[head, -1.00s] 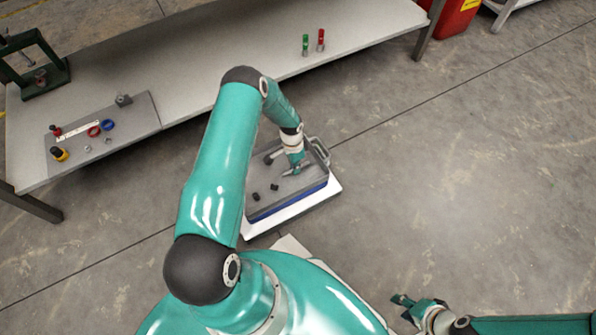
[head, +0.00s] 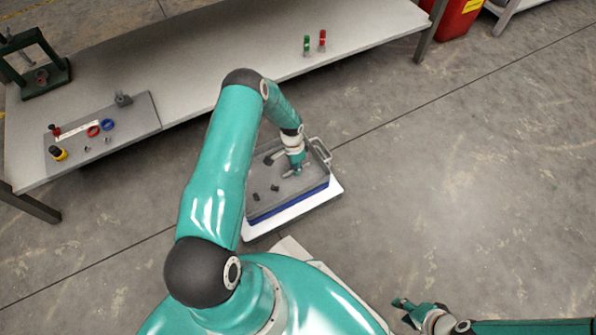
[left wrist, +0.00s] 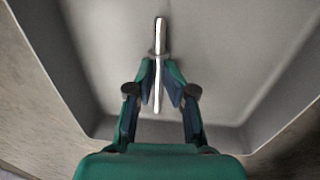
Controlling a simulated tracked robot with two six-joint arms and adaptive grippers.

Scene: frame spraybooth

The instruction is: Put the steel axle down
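The steel axle (left wrist: 158,33) is a thin bright rod with a collar, inside a grey tray (left wrist: 84,70). My left gripper (left wrist: 159,66) has its fingertips close on both sides of the rod, just below the collar, and looks shut on it. In the head view, my left gripper (head: 293,173) is low inside the grey tray (head: 287,207). I cannot tell whether the axle touches the tray floor. My right gripper (head: 402,309) is at the bottom right, apart from the tray, and looks open and empty.
The tray has a handle (head: 320,150) and small dark parts (head: 274,188) inside. It sits on a blue and white base (head: 300,211). A workbench (head: 190,70) holds a grey mat (head: 130,130) with small parts, a dark green press (head: 35,65) and green and red pieces (head: 322,42).

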